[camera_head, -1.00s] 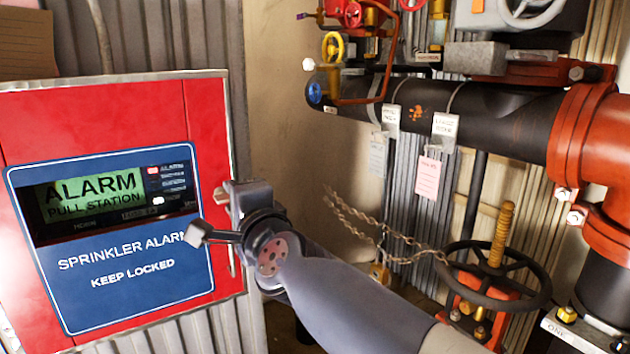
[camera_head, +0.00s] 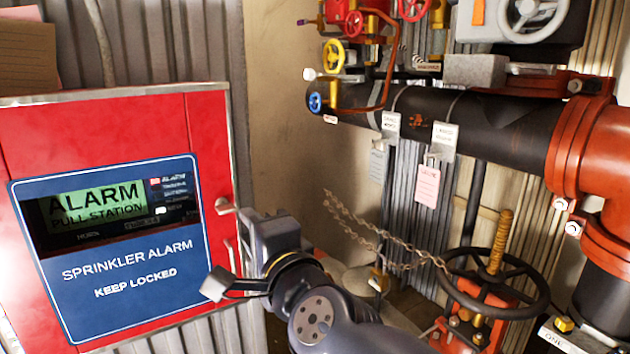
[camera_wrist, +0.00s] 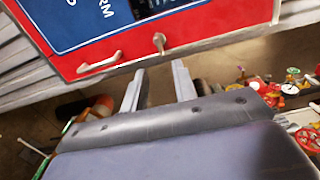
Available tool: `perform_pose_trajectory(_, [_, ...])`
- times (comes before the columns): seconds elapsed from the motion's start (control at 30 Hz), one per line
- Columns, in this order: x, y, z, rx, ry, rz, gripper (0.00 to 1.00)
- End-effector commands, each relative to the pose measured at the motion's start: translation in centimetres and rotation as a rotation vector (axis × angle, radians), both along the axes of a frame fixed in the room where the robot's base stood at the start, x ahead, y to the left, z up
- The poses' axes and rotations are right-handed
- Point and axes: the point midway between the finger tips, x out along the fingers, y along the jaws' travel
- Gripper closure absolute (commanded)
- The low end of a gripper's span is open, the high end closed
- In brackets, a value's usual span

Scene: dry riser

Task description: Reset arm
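My gripper (camera_head: 247,226) is in front of the right edge of the red sprinkler alarm box (camera_head: 212,135), close to the box's small knob (camera_head: 224,206). In the wrist view my gripper (camera_wrist: 158,80) has its two fingers spread apart with nothing between them. The knob (camera_wrist: 159,42) and a metal handle (camera_wrist: 99,63) on the red door (camera_wrist: 200,28) lie beyond the fingertips, apart from them. The door looks closed. In the head view my wrist hides part of the box's lower right side.
A black pipe (camera_head: 490,118) with red flanges runs across the right. Below it are a black handwheel (camera_head: 525,295) and a hanging chain (camera_head: 350,222). Small coloured valves (camera_head: 334,55) sit above the pipe. Bare wall (camera_head: 285,110) lies between box and pipe.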

Motion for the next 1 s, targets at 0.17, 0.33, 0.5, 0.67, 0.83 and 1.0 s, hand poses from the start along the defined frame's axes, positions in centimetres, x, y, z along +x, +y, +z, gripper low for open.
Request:
perform_pose_trajectory(0.17, [2.4,1.4,-0.3,0.000,0.001,-0.001,0.73])
perform_pose_trajectory(0.33, [4.6,2.8,-0.2,0.000,0.000,-0.001,0.73])
perform_pose_trajectory(0.5, [6.8,4.1,-0.2,0.000,0.000,-0.001,0.73])
perform_pose_trajectory(0.67, [6.5,4.0,0.6,-0.170,-0.104,0.001,0.73])
perform_pose_trajectory(0.83, [6.5,4.1,0.9,-0.359,-0.219,0.001,0.73])
perform_pose_trajectory(1.0, [6.4,4.2,1.2,-0.542,-0.330,0.003,0.73])
